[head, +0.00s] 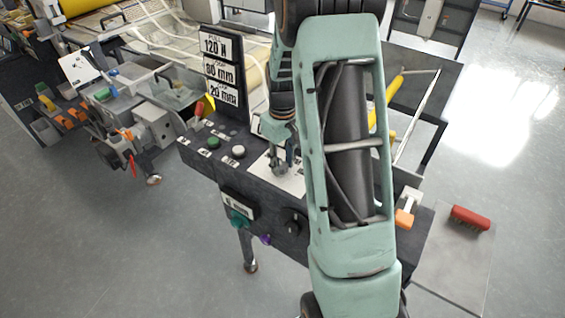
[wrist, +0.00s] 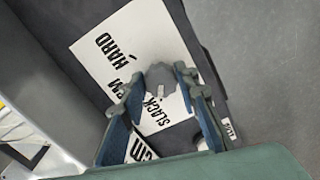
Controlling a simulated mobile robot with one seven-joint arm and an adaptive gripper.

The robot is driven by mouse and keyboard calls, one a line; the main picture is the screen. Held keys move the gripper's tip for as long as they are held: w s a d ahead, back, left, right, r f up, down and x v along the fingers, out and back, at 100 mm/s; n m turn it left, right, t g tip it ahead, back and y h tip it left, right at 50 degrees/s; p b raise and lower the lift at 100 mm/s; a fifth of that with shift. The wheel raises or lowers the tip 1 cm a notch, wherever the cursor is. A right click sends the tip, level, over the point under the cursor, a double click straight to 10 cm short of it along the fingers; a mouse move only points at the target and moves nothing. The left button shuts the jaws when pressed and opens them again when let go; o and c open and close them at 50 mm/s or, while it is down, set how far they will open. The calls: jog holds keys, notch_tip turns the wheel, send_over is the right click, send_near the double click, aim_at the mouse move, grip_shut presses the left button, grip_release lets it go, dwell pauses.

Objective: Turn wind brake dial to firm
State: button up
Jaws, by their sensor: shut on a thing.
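The wind brake dial (wrist: 168,78) is a dark grey scalloped knob on a white label plate (wrist: 98,38) in the wrist view. The plate reads HARD, SLACK and a partly covered word ending in "RM". A small pale mark on the knob lies on its lower side, towards SLACK. My gripper (wrist: 160,76) is shut on the dial, one blue-grey finger on each side. In the head view my gripper (head: 282,160) is down at the white plate (head: 292,184) on the dark console; the dial is mostly hidden there.
On the console (head: 210,165) are a green button (head: 213,143), a white button (head: 238,151) and a black knob (head: 292,221) on the front. A sign with 120 N (head: 215,45) stands behind. An orange-and-white handle (head: 406,208) and a red brush-like object (head: 470,217) are at right.

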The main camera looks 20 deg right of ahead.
aim_at(281, 166)
jog(key=m+b, duration=0.1)
jog(key=m, duration=0.4)
jog(key=shift+a+m, duration=0.15)
jog(key=shift+m, duration=0.15)
jog(key=m, duration=0.5)
jog(key=shift+w, duration=0.1)
jog(key=shift+a+m, duration=0.1)
jog(key=shift+m, duration=0.2)
jog(key=o, duration=1.1)
jog(key=shift+o, duration=0.2)
notch_tip(281, 166, up, 12)
